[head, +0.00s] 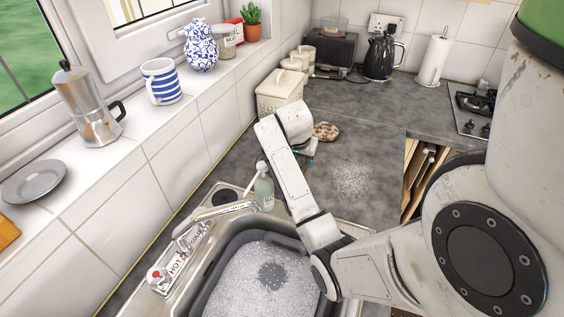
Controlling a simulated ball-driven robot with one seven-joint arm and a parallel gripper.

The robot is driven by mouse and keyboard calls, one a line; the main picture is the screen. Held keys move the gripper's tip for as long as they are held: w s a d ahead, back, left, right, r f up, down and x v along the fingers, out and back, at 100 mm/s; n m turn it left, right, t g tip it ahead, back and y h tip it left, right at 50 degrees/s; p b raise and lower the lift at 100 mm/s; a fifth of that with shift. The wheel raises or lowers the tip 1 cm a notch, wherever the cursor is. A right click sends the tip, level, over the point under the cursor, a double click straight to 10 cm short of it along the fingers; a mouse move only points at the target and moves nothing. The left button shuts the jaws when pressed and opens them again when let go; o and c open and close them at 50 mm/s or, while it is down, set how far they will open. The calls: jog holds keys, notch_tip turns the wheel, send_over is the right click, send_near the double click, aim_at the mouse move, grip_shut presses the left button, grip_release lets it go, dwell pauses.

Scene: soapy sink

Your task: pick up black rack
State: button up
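I cannot make out anything that is clearly a black rack. A dark grey basin (213,284) sits in the metal sink, full of white suds with a darker patch in the middle. A black boxy appliance (335,50) stands at the back of the counter against the wall. My arm reaches over the sink and bends down at its far end. My gripper (309,160) shows only as a small dark bit below the wrist, over the counter. The arm hides most of it, so its fingers and anything between them cannot be made out.
A soap bottle (264,192) and the tap (222,211) stand at the sink's back edge. A cream bin (279,92), a brown patterned item (326,131), a black kettle (380,57) and a paper roll (433,62) are on the counter.

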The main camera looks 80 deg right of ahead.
jog(key=shift+x, duration=1.35)
jog(key=shift+c, duration=0.3)
grip_shut()
